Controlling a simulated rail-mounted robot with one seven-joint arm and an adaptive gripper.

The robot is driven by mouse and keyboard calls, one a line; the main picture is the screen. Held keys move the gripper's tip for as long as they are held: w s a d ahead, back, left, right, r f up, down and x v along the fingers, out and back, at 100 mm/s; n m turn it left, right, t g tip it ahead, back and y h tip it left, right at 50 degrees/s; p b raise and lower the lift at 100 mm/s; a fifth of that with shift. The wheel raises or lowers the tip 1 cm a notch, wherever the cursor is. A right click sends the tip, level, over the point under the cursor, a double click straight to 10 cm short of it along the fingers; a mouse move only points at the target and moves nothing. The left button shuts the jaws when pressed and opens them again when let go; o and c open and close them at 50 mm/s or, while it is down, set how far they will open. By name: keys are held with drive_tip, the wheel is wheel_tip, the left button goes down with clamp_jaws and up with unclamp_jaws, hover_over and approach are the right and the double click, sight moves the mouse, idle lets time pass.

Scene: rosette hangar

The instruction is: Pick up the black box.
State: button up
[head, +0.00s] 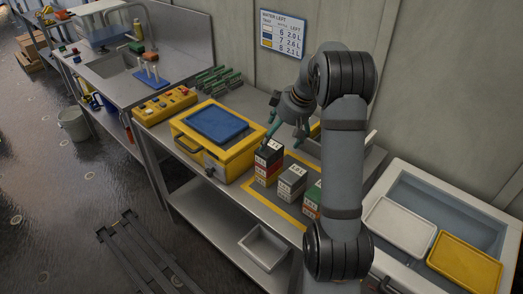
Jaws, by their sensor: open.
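A black box (269,149) with a white label sits at the top of a stack on the workbench. Red boxes with labels show beneath it in the same stack. My gripper (284,130) is open, its teal fingers pointing down, just above and behind the black box in the picture. No box shows between the fingers. Whether a finger touches the box I cannot tell.
Grey boxes (292,178) and a green-and-orange stack (312,197) stand right of the black box, the latter partly behind my arm. A yellow case (240,160) with a blue top stands left. A tray (372,158) is behind. An empty bin (264,246) is below.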

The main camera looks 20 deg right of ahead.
sight(270, 148)
drive_tip(key=shift+x, duration=1.2)
drive_tip(key=shift+p+x, duration=1.2)
drive_tip(key=shift+x, duration=1.6)
drive_tip(key=shift+a+r, duration=0.1)
drive_tip(key=c, duration=1.4)
drive_tip(key=shift+c, duration=0.2)
drive_tip(key=shift+w+r, duration=0.1)
